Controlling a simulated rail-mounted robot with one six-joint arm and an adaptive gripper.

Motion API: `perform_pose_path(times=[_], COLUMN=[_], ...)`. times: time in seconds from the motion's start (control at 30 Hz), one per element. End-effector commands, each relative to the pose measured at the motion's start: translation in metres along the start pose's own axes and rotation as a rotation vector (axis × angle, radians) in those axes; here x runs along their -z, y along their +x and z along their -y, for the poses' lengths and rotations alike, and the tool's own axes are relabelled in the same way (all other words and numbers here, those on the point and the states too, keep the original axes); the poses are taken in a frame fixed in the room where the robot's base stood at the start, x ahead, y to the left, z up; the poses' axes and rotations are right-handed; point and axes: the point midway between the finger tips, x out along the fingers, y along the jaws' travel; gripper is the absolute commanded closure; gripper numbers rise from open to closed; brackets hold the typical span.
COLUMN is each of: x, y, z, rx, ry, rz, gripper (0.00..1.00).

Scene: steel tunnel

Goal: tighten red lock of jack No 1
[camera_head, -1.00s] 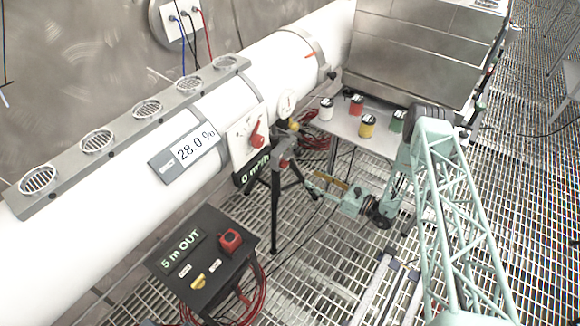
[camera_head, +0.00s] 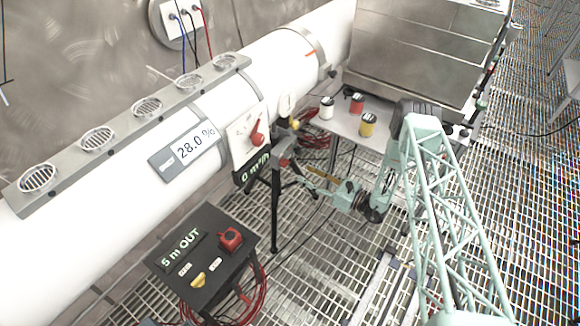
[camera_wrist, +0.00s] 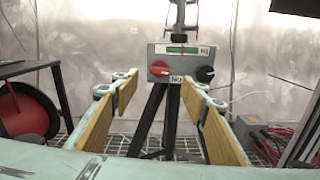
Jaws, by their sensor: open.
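The jack is a black tripod (camera_wrist: 157,120) with a grey box on top. In the wrist view the box carries a red knob (camera_wrist: 159,69) on its left, a black knob (camera_wrist: 205,74) on its right and a green indicator between and above them. A small label below is too small to read surely. The red knob also shows in the head view (camera_head: 284,162). My gripper (camera_wrist: 156,88) is open and empty, its yellow-padded fingers pointing toward the box. The red knob appears between the fingertips, still beyond them. In the head view my gripper (camera_head: 301,180) is just right of the tripod.
A white pipe (camera_head: 120,205) with a red valve handle runs behind the tripod. A black control box (camera_head: 205,262) stands front left. A table (camera_head: 345,122) with small jars is behind. A red reel (camera_wrist: 22,110) stands left in the wrist view. Cables lie on the grating.

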Motion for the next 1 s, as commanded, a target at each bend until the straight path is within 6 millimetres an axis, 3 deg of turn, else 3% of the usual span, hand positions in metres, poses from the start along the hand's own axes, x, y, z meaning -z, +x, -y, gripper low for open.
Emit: perform_pose_path(times=[0.6,1.0], x=[0.000,0.000], y=[0.073,0.098], z=[-0.001,0.000], rx=[-0.001,0.001], ry=[-0.001,-0.001], rz=[0.001,0.000], gripper=[0.59,0.59])
